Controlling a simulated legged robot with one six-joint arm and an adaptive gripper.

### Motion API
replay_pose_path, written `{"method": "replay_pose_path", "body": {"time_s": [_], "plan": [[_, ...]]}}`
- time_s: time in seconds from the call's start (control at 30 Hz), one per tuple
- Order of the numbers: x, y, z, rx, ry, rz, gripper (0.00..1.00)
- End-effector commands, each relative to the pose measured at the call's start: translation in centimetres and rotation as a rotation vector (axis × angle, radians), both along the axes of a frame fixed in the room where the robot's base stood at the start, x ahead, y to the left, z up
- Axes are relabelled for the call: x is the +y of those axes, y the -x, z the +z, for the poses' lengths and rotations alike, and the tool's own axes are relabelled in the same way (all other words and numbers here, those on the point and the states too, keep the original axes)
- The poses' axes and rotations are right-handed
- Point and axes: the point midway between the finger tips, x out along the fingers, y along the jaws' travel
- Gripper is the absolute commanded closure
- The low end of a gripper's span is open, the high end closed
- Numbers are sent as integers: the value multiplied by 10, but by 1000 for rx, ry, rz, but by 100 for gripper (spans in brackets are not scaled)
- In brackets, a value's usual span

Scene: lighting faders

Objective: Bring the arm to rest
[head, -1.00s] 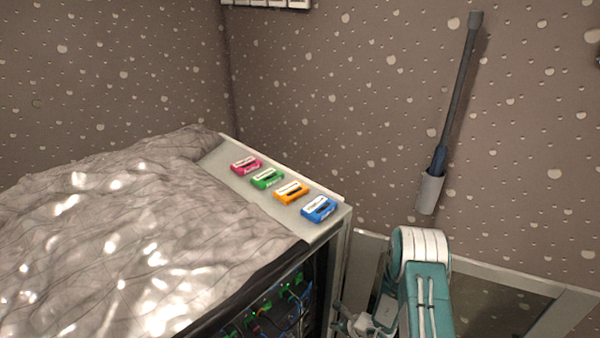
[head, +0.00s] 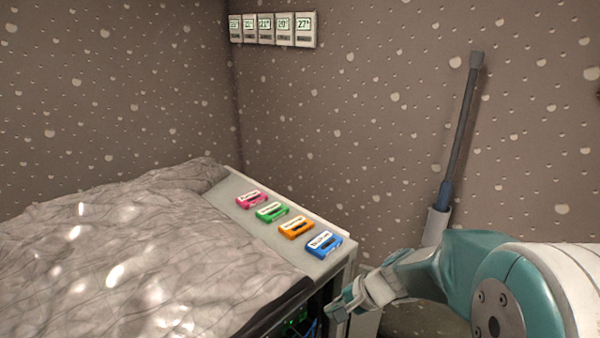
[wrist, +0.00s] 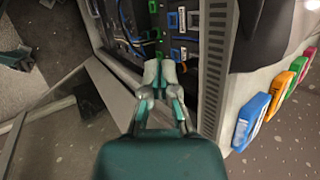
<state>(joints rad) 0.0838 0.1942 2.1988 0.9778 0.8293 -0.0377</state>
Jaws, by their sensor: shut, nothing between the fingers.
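My gripper (head: 345,302) is at the lower middle of the head view, in front of the near right corner of the console (head: 338,262). It is shut and empty. In the wrist view my gripper (wrist: 160,66) points toward the console's open side with its cables, and a gap to it cannot be judged. My teal and white arm comes in from the right. Several cassette-like faders lie in a row on the console's pale strip: pink (head: 251,199), green (head: 271,212), orange (head: 296,228) and blue (head: 324,244). The blue one is nearest my gripper.
A crumpled grey sheet (head: 130,262) covers most of the console. A dark pole (head: 461,130) in a grey holder stands along the right wall. Several small displays (head: 273,28) hang on the back wall. The wrist view shows blue and green connectors (wrist: 178,20) inside the console.

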Motion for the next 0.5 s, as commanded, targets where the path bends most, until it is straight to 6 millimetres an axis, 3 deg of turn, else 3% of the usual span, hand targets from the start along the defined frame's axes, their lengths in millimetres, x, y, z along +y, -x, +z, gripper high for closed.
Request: {"method": "replay_pose_path", "body": {"time_s": [0.03, 0.2, 0.5], "plan": [[-1, 10, 15, -36, 36, 44, 100], [-8, 47, 50, -132, 172, 179, 100], [-33, 111, 95, -296, 444, 379, 100]]}}
